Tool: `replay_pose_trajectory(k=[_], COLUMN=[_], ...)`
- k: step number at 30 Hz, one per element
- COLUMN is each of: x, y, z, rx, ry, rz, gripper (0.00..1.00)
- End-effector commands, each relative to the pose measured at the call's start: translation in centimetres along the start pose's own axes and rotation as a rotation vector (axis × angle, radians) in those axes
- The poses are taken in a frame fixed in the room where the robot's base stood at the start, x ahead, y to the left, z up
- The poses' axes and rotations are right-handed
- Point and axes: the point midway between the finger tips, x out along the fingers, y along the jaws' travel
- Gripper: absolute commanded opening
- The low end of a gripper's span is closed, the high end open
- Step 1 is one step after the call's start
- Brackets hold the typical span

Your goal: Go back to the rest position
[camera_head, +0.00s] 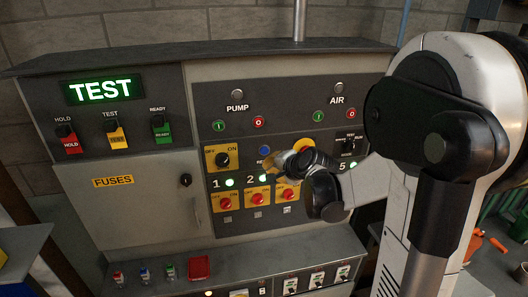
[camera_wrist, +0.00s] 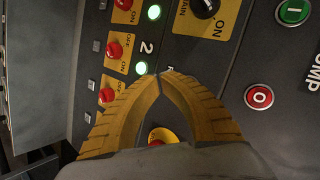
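My gripper (camera_head: 278,160) is in front of the control panel (camera_head: 240,72), at the row just below the PUMP and AIR labels, left of my arm's black wrist. In the wrist view its two yellow fingers (camera_wrist: 159,76) curve inward and their tips meet, with nothing visible held between them. The tips point at the panel near the numbered switches. Through the gap behind the tips a round red and yellow button (camera_wrist: 160,136) shows, partly hidden by the fingers. I cannot tell whether the fingertips touch the panel.
Numbered red switches (camera_head: 228,203) with green lights line the panel under the gripper. A lit TEST display (camera_head: 104,89) is at upper left. A ledge (camera_head: 225,262) with small coloured items juts out below. My arm fills the right side.

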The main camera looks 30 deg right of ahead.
Motion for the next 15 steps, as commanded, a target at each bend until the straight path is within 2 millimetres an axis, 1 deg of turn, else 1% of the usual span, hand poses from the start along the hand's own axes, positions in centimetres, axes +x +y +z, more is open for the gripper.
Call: replay_pose_trajectory(k=[7,9,11,14,15], x=[0.0,-0.1,-0.3,-1.2,-1.8], y=[0.0,0.2,0.6,1.8,2.6], z=[0.1,0.7,2.0,5.6,7.5], rx=[-0.003,-0.023,-0.064,-0.192,-0.261], ry=[-0.001,-0.007,-0.019,-0.054,-0.074], rz=[0.001,0.006,0.017,0.048,0.064], gripper=[0.00,0.00,0.00,0.00,0.00])
